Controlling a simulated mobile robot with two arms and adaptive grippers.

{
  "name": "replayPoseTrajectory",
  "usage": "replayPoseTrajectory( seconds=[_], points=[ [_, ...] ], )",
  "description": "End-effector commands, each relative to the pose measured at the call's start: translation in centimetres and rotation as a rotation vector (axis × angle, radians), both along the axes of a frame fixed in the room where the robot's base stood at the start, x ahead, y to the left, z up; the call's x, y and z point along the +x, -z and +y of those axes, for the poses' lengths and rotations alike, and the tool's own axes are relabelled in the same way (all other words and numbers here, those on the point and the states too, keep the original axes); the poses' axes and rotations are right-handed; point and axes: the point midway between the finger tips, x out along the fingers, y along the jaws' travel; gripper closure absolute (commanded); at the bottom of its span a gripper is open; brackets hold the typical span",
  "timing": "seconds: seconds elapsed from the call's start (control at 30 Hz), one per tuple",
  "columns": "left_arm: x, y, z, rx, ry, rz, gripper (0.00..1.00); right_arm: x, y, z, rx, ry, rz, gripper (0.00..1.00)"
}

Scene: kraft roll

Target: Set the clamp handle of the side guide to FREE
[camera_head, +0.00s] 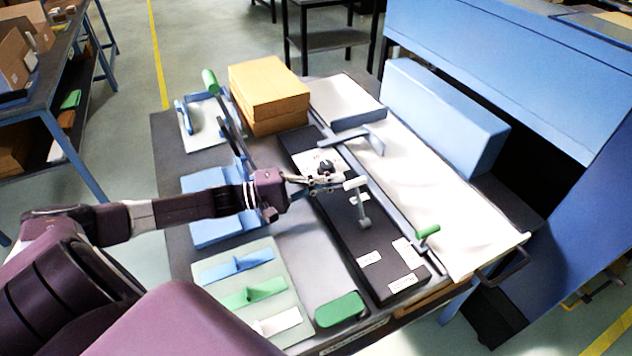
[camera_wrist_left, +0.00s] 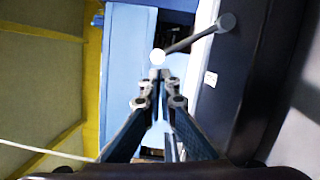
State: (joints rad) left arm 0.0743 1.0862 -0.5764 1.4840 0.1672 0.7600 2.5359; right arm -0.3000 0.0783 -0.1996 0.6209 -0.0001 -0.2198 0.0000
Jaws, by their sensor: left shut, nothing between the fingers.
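The clamp handle is a grey rod with a white knob (camera_head: 355,183); its far end sits lower on a long black plate (camera_head: 338,213). In the left wrist view the white knob (camera_wrist_left: 157,57) lies just ahead of the fingertips, and the grey rod (camera_wrist_left: 192,40) slants up to the right. My left gripper (camera_head: 330,181) is shut and empty, its tips close to the left of the knob. I cannot tell whether they touch it. White labels (camera_head: 403,283) lie on the plate, too small to read. My right gripper is not in view.
A grey-blue bracket (camera_head: 365,140) and a rod with a green grip (camera_head: 428,232) stand near the handle. Cardboard-coloured blocks (camera_head: 268,90) are stacked behind. A pale board (camera_head: 245,255) with blue, green and white pieces and a green block (camera_head: 339,309) lie in front.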

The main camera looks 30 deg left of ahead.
Motion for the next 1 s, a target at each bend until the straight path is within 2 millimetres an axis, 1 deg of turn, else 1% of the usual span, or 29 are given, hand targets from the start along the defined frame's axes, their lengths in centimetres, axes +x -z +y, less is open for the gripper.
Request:
replayPoseTrajectory(
  seconds=[0.1,0.23,0.57,0.8,1.0],
  points=[
    [0.8,-0.1,-0.8,-0.001,0.0,0.0,1.0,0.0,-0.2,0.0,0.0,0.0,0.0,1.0],
    [1.0,-0.1,-1.1,0.0,0.001,0.001,1.0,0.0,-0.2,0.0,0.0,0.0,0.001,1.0],
    [1.0,-0.1,-1.1,0.002,0.0,0.001,1.0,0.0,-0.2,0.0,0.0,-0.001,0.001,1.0],
    [0.9,-0.7,-1.3,0.038,0.0,-0.02,1.0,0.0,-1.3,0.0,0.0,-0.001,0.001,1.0],
    [0.7,-0.8,-1.5,0.062,0.0,-0.034,1.0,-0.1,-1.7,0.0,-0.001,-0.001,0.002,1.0]
  ],
)
